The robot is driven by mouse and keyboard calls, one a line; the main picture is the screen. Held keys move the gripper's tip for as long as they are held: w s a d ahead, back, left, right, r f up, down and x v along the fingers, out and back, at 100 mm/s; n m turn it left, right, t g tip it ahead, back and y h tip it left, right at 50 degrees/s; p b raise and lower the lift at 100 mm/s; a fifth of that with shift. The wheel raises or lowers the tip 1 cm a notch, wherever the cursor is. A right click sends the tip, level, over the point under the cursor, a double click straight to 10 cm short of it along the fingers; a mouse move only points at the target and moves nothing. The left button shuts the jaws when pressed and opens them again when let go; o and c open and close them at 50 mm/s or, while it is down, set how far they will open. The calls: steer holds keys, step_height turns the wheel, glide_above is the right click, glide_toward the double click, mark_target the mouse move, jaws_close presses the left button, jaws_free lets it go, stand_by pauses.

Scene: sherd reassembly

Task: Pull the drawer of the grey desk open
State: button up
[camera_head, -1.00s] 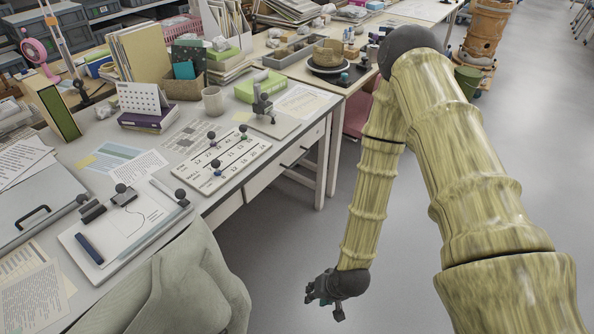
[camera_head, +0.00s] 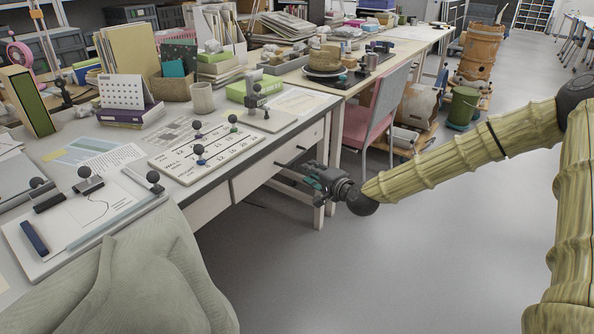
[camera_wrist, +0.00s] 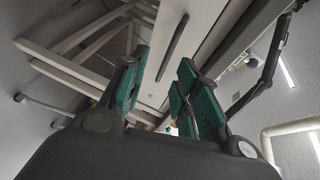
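The grey desk (camera_head: 215,172) fills the left half of the head view, its front edge running away to the right. Its pale drawer front (camera_head: 262,170) sits under the top and looks closed. In the wrist view the drawer front (camera_wrist: 197,35) is a pale panel with a long dark bar handle (camera_wrist: 172,48). My gripper (camera_head: 308,178) is in front of the drawer at the desk's right part, pointing at it. In the wrist view my gripper (camera_wrist: 162,75) has its green-padded fingers apart with nothing between them. The handle lies beyond the fingertips, apart from them.
A grey cloth-covered chair back (camera_head: 140,280) is in front of the desk's near end. A pink-seated chair (camera_head: 365,120) is behind my gripper. The floor to the right is open.

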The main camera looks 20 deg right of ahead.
mark_target(297, 158)
steer(key=shift+t, duration=0.3)
steer(key=shift+w+d+r+b+x, duration=0.15)
steer(key=shift+b+x, duration=0.3)
steer(key=shift+x, duration=1.4)
steer(key=shift+w+d+r+b+x, duration=0.1)
steer(key=shift+d+r+b+x, duration=0.25)
steer(key=shift+x, duration=1.5)
steer(key=shift+d+r+b+x, duration=0.15)
steer(key=shift+b+x, duration=0.4)
steer(key=shift+x, duration=1.3)
steer(key=shift+f, duration=0.1)
jaws_close()
